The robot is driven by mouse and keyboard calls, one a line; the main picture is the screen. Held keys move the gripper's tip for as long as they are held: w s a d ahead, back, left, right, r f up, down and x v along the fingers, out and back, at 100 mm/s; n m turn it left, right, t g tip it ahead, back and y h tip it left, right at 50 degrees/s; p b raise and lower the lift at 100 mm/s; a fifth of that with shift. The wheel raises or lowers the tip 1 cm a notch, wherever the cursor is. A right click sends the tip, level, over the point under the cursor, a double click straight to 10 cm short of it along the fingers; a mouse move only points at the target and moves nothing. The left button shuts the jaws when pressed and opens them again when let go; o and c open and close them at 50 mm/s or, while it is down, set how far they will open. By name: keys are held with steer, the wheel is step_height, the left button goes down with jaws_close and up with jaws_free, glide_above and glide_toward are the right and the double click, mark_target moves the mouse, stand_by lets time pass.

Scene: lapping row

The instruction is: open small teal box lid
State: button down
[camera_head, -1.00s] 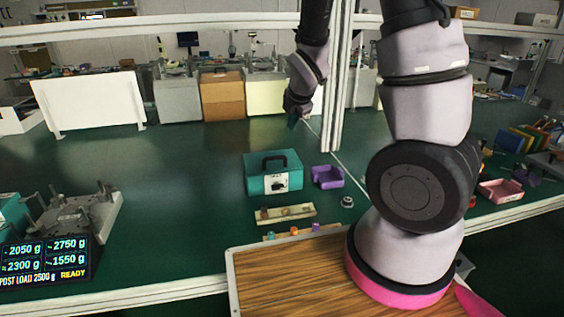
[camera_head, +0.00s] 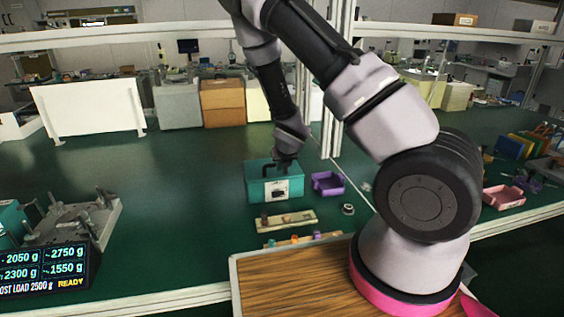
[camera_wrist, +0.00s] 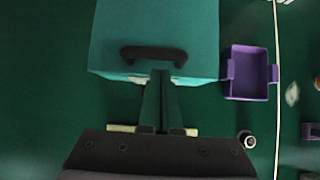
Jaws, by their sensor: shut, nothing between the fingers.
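The small teal box (camera_head: 258,189) stands on the dark green bench in the head view, its lid down. It has a black handle on top and a white label with a dark latch on its front. In the wrist view I look down on its teal lid (camera_wrist: 170,25) and black handle (camera_wrist: 153,54). My gripper (camera_wrist: 161,76) is shut and empty, its fingertips overlapping the box's near edge just below the handle in that view. In the head view my gripper (camera_head: 284,161) is over the right part of the box; whether it touches is unclear.
A purple open bin (camera_head: 328,183) stands just right of the box. A small round part (camera_head: 348,209) and a pale strip with small pieces (camera_head: 287,220) lie in front. A wooden board (camera_head: 290,280) is nearer.

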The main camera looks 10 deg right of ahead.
steer(key=shift+x, duration=1.3)
steer(key=shift+r, duration=0.1)
steer(key=shift+w+r+g, duration=0.15)
steer(key=shift+r+g, duration=0.15)
steer(key=shift+r, duration=0.1)
